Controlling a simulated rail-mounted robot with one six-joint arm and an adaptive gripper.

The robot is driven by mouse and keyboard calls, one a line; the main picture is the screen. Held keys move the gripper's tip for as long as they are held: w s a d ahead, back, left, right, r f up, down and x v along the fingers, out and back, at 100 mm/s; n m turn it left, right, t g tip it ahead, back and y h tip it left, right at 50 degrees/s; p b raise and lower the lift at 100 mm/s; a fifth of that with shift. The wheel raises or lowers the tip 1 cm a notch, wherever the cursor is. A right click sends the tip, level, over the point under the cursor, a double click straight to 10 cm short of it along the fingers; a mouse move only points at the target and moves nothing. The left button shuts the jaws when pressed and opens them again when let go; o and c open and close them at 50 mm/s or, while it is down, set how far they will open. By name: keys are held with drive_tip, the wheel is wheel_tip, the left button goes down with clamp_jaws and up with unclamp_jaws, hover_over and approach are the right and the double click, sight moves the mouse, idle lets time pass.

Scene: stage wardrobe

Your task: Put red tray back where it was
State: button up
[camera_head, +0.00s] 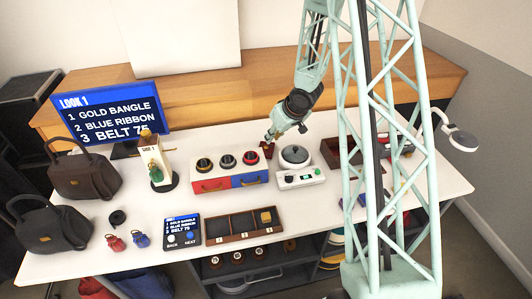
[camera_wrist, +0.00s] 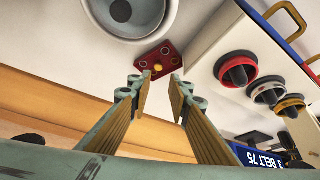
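The red tray (camera_head: 267,150) is a small dark-red piece on the white table, between the drawer box and the round-topped device. In the wrist view the red tray (camera_wrist: 167,53) shows several round holes or rings and a small yellow knob at its middle. My gripper (camera_head: 269,139) is just above the tray in the head view. In the wrist view my gripper (camera_wrist: 160,80) has its two fingers apart, with nothing between them. The fingertips overlap the tray's near edge in the picture; I cannot tell whether they touch it.
The white device (camera_head: 301,177) with a grey round top stands close right of the tray. The drawer box (camera_head: 213,180), with red and blue drawers and several round items on top, stands close left. A brown compartment tray (camera_head: 242,237) lies in front. A wooden ledge (camera_head: 225,101) runs behind.

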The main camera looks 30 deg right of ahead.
sight(266, 147)
drive_tip(key=shift+b+x, duration=0.6)
drive_tip(key=shift+x, duration=1.95)
drive_tip(key=shift+s+d+b+x, duration=0.1)
drive_tip(key=shift+b+x, duration=0.3)
drive_tip(key=shift+x, duration=0.45)
drive_tip(key=shift+s+d+b+x, duration=0.15)
drive_tip(key=shift+b+x, duration=0.2)
drive_tip(key=shift+x, duration=1.5)
clamp_jaws()
drive_tip(key=shift+r, duration=0.15)
